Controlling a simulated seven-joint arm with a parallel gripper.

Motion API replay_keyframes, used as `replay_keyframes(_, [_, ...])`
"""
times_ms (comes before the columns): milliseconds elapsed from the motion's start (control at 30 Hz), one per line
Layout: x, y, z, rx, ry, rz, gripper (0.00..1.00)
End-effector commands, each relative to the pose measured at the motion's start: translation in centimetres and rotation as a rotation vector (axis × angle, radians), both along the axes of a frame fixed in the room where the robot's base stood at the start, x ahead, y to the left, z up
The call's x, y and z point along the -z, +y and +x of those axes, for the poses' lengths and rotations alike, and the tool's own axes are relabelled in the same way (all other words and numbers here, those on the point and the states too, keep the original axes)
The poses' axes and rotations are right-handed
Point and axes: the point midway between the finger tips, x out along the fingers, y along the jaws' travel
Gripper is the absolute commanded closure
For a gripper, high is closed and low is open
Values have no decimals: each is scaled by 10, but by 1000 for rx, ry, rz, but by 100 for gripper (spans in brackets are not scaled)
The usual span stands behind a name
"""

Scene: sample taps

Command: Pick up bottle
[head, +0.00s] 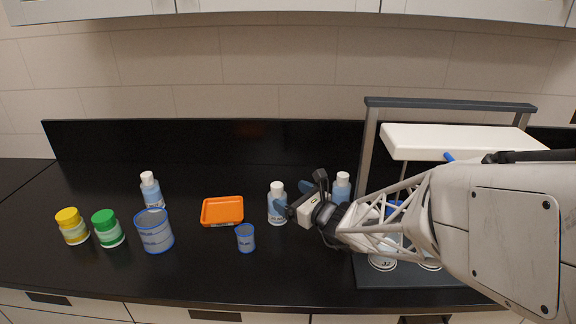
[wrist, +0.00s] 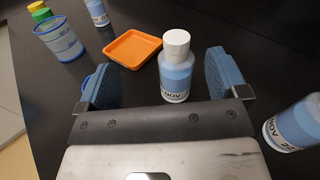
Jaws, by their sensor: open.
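A bottle with a white cap and a light blue body (head: 277,204) stands upright on the black counter, right of the orange tray. In the wrist view the same bottle (wrist: 176,68) stands between the two blue finger pads, nearer the right pad, with gaps on both sides. My gripper (head: 291,198) is open and comes in from the right. A second such bottle (head: 341,187) stands just behind the gripper, partly hidden by it. It seems to be the tilted-looking bottle at the right of the wrist view (wrist: 294,124). A third bottle (head: 151,190) stands at the left.
An orange tray (head: 222,222) and a small blue-rimmed cup (head: 245,243) lie left of the bottle. A larger blue-rimmed container (head: 154,238), a green-lidded jar (head: 108,234) and a yellow-lidded jar (head: 72,232) stand further left. A tap stand (head: 450,104) is at the right.

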Motion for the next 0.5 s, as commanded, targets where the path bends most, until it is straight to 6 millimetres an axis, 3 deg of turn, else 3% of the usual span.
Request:
replay_keyframes(200, [15, -4, 15, 73, 44, 94, 8])
replay_keyframes(500, [17, -5, 17, 82, 49, 106, 8])
